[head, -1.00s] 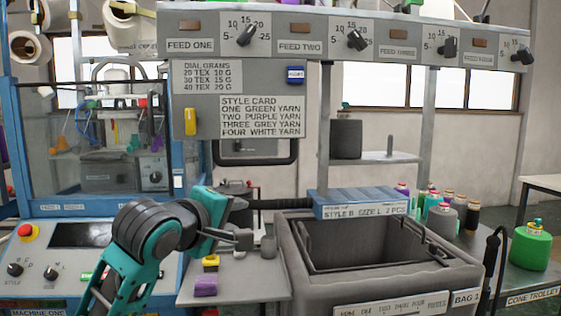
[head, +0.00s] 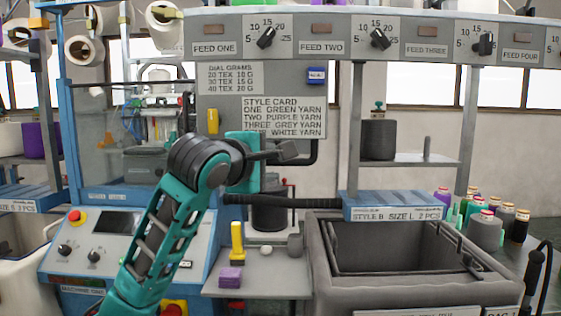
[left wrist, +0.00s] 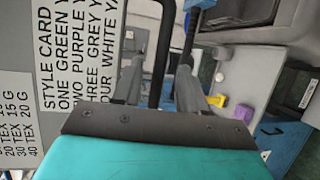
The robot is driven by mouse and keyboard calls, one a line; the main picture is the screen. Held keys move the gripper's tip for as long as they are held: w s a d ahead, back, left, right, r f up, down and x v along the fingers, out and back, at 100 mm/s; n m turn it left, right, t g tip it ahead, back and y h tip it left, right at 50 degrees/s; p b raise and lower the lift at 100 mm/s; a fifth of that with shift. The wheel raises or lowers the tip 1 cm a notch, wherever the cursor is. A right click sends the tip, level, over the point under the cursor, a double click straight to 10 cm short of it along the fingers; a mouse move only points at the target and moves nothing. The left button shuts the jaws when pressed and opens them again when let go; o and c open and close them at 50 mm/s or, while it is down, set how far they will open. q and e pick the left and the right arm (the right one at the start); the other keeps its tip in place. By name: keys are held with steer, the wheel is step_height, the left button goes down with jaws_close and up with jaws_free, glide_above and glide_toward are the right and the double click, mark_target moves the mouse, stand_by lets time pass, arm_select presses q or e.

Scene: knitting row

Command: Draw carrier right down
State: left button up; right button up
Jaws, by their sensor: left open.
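A black U-shaped handle (head: 314,150) hangs under the grey panel that carries the style card (head: 284,118); its left part is hidden behind my left gripper. I cannot tell from a label whether this handle belongs to the carrier. My left gripper (head: 288,152) is at the handle's height, just below the style card. In the left wrist view the gripper (left wrist: 160,82) is open, and the black handle bar (left wrist: 163,45) shows between its fingers. I cannot tell whether the fingers touch it. My right gripper is out of view.
A small side table (head: 262,284) below holds a yellow piece (head: 237,243) and a purple block (head: 230,277). The knitting machine's blue frame (head: 66,100) stands at left.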

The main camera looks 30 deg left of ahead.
arm_select(q)
steer(key=shift+x, duration=2.75)
jaws_close()
